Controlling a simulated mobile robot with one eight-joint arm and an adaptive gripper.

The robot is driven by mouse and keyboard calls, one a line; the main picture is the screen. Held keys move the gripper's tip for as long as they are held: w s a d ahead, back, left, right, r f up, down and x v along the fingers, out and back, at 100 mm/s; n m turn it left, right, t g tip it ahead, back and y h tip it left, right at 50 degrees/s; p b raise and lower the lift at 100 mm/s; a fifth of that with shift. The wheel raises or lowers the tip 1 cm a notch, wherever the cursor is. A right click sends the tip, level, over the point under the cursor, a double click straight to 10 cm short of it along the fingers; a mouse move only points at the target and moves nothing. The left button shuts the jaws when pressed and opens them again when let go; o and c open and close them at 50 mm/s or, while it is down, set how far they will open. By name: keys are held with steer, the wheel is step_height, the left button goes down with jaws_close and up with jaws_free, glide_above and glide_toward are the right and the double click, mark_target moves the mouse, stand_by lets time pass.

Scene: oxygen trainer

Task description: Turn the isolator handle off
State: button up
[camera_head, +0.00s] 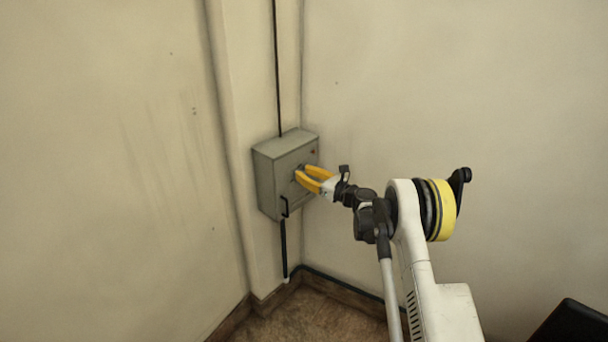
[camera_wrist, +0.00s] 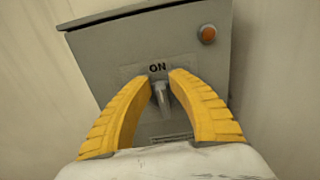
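The isolator is a grey box (camera_head: 268,178) on the wall near the room's corner; its front also fills the wrist view (camera_wrist: 110,55). In the wrist view, its small grey metal handle (camera_wrist: 161,97) stands below the label "ON" and points up toward it. My gripper (camera_head: 300,173) is at the box front. In the wrist view its two yellow fingers (camera_wrist: 160,78) stand on either side of the handle, with narrow visible gaps beside it. The handle's lower part shows between the fingers. In the head view the fingers hide the handle.
An orange-red round button or lamp (camera_wrist: 207,35) sits at the upper right of the box front. A dark cable (camera_head: 277,70) runs up the wall. A dark object (camera_head: 572,327) is at the lower right.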

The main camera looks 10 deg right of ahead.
mark_target(294, 179)
jaws_close()
steer(key=shift+s+a+n, duration=0.1)
steer(key=shift+n, duration=0.3)
steer(key=shift+s+a+f+n, duration=0.2)
steer(key=shift+a+f+n, duration=0.15)
steer(key=shift+n, duration=2.5)
steer(key=shift+s+a+f+n, duration=0.25)
steer(key=shift+f+n, duration=0.2)
steer(key=shift+n, duration=2.35)
steer(key=shift+s+a+f+n, duration=0.15)
steer(key=shift+a+f+n, duration=0.2)
steer(key=shift+n, duration=2.5)
steer(key=shift+d, duration=0.1)
